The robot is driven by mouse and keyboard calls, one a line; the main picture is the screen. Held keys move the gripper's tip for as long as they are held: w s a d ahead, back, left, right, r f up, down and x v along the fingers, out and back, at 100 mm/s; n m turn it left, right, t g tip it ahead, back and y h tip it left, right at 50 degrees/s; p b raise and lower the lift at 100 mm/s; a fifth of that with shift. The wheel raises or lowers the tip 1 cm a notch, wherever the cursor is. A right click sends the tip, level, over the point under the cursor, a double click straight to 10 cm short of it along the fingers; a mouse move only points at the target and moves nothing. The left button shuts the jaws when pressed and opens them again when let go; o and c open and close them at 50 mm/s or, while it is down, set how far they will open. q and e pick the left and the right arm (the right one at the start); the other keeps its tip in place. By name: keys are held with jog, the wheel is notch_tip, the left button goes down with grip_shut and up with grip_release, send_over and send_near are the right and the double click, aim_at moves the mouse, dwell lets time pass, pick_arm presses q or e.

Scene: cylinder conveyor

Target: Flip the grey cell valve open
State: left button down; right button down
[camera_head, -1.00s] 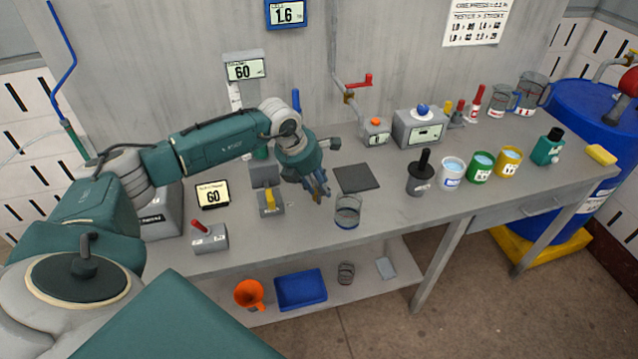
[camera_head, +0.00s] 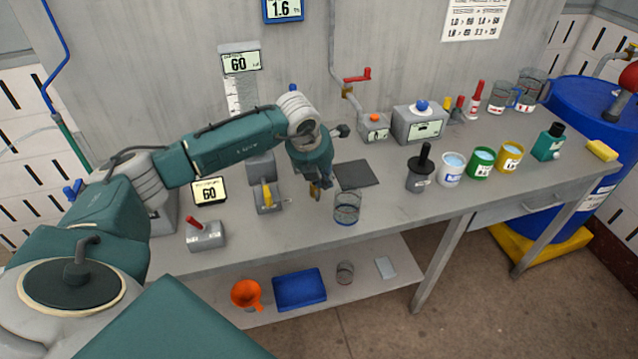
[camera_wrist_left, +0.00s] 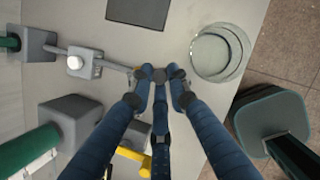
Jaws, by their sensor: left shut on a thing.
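A thin light grey lever (camera_wrist_left: 116,64) runs from the knob to my fingertips. The beaker also shows in the left wrist view (camera_wrist_left: 238,50). My right gripper is out of view.
A grey unit with a yellow lever (camera_head: 266,195) stands left of the gripper, and a red-levered box (camera_head: 206,235) stands nearer the front left. A dark flat pad (camera_head: 355,175) lies behind the beaker. Several cups, including a green one (camera_head: 481,163), stand to the right.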

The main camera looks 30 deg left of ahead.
pick_arm(q)
jog(key=shift+w+a+n+g+y+b, duration=0.1)
jog(key=shift+w+n+g+y+b, duration=0.65)
jog(key=shift+n+b, duration=1.15)
jog(key=shift+w+d+n+g+y+b, duration=0.1)
jog(key=shift+w+n+g+y+b, duration=0.45)
jog(key=shift+n, duration=2.15)
jog(key=shift+w+a+n+g+y+b, duration=0.1)
jog(key=shift+w+n+g+y+b, duration=0.4)
jog(key=shift+w+n+b, duration=1.25)
jog(key=shift+s+r+n+y, duration=0.15)
jog(key=shift+s+n+y, duration=0.2)
jog(key=shift+n, duration=0.3)
jog(key=c, duration=1.7)
grip_release()
jog(key=shift+w, duration=0.1)
jog(key=v, duration=1.1)
jog(key=shift+s+r, duration=0.25)
jog(key=shift+r, duration=0.1)
